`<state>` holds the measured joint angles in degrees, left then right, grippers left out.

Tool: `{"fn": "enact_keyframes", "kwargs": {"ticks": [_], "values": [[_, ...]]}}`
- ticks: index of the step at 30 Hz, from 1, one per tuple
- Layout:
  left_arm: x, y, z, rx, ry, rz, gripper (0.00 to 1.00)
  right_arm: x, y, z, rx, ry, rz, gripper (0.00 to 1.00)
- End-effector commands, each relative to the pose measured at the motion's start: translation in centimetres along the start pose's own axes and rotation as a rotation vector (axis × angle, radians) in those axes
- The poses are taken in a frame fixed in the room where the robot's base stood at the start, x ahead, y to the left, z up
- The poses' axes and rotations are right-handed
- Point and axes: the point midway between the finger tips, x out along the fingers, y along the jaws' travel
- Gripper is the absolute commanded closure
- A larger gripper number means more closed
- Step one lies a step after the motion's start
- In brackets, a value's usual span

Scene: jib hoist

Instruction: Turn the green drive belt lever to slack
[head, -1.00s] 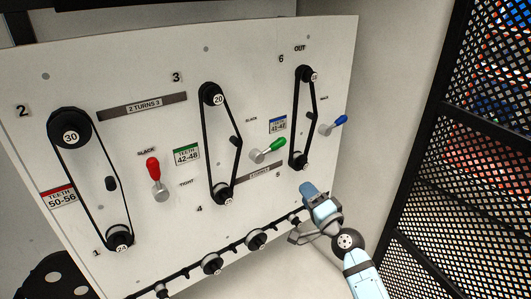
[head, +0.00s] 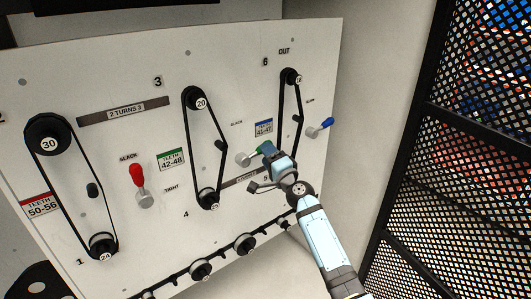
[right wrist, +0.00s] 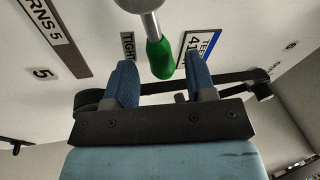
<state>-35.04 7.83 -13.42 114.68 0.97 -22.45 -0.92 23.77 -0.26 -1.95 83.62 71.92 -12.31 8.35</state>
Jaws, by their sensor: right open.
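The green lever has a grey hub (head: 242,159) and a green grip (head: 258,150) that points right and slightly up on the white panel. A small "SLACK" label (head: 236,124) sits above it. My right gripper (head: 267,149) is at the grip and partly hides it. In the right wrist view the green grip (right wrist: 160,58) reaches between the two blue fingertips of my open gripper (right wrist: 162,68), with a gap on both sides. A "TIGHT" label (right wrist: 128,45) shows beside it there. My left gripper is not in view.
A red lever (head: 138,176) stands to the left and a blue lever (head: 320,128) to the right. Black belts on pulleys, such as the middle one (head: 207,150), flank the green lever. A black mesh panel (head: 450,180) stands at the right.

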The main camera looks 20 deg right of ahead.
Motion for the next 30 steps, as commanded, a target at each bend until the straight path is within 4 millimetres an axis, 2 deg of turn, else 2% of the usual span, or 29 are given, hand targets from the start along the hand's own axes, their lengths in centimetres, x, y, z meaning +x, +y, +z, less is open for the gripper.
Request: {"fn": "enact_keyframes", "kwargs": {"ticks": [5,14,17,21,30], "values": [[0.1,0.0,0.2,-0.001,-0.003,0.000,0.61,1.5,0.0,0.0,0.002,0.000,0.000,0.49],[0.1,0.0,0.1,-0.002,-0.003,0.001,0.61,1.7,0.0,0.1,0.000,0.000,0.000,0.49],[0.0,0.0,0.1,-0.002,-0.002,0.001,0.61,1.7,0.0,0.0,0.001,0.000,0.000,0.68],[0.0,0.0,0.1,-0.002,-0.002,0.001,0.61,1.7,0.0,0.0,0.001,0.000,0.000,1.00],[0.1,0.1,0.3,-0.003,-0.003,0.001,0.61,1.7,0.0,0.0,-0.017,-0.004,-0.002,1.00]]}}
